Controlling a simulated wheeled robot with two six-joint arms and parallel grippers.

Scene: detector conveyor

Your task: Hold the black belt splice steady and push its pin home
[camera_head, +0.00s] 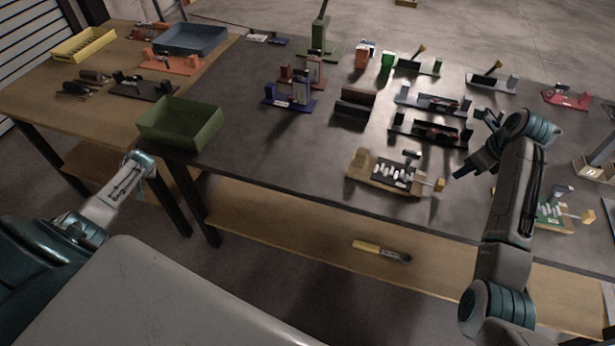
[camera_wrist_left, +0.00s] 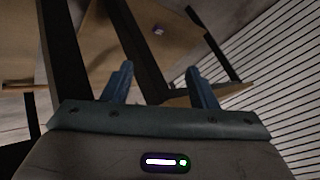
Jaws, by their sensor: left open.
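What looks like the black belt splice (camera_head: 392,173) lies on a tan base near the front edge of the dark table. White lacing crosses its dark middle, and a pin with a yellowish end (camera_head: 439,184) sticks out at its right. My right gripper (camera_head: 472,145) is right of and behind the splice, apart from it; its blue fingers look spread and empty. My left gripper (camera_head: 138,160) is far left, in front of the green bin, with nothing in it. In the left wrist view its two fingers (camera_wrist_left: 160,85) stand apart over the floor and table legs.
A similar green splice (camera_head: 549,213) lies to the right, partly behind my right arm. Two dark fixtures (camera_head: 430,130) stand behind the black splice. A green bin (camera_head: 180,125) stands at the left corner. A yellow-handled tool (camera_head: 380,250) lies on the lower shelf. Table left of the splice is clear.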

